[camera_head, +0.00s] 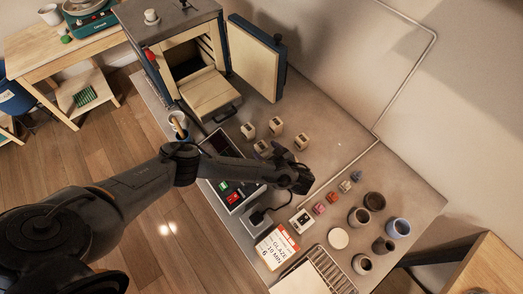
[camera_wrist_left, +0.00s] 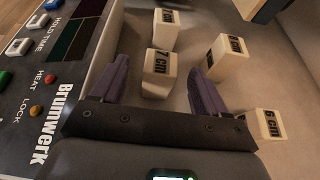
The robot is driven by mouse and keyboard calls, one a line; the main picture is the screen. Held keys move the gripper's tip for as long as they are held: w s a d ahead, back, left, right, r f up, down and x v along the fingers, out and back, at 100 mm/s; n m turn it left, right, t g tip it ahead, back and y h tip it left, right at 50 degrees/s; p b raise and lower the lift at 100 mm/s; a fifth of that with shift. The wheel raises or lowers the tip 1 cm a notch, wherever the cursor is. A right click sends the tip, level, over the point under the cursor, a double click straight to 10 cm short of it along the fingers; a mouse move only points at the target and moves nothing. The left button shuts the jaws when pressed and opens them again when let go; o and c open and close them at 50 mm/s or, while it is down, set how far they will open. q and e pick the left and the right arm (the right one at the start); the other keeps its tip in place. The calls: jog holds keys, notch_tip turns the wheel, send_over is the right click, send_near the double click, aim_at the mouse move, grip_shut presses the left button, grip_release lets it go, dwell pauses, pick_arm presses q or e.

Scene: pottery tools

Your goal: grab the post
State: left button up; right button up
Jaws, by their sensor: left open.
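Several cream posts with dark labels stand on the grey bench. In the head view one post (camera_head: 248,131) is at the left, one (camera_head: 276,126) at the back, one (camera_head: 263,148) at the front and one (camera_head: 301,141) at the right. My left gripper (camera_head: 290,175) is just in front of them. In the left wrist view its two fingers (camera_wrist_left: 158,68) are open and apart, with the post labelled 7 cm (camera_wrist_left: 158,75) seen between them. Other posts show behind it (camera_wrist_left: 165,30), to its right (camera_wrist_left: 228,58) and at lower right (camera_wrist_left: 262,124). My right gripper is not in view.
An open kiln (camera_head: 195,60) with its door (camera_head: 255,60) swung out stands behind the posts. A control panel (camera_head: 232,190) lies at the left. Small coloured blocks, cups (camera_head: 398,227), a glaze card (camera_head: 277,247) and a wire rack (camera_head: 330,270) occupy the front right.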

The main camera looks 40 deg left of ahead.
aim_at(261, 145)
pick_arm(q)
jog(key=shift+x, duration=2.15)
jog(key=shift+w, duration=0.1)
jog(key=c, duration=1.2)
jog(key=shift+r, duration=0.25)
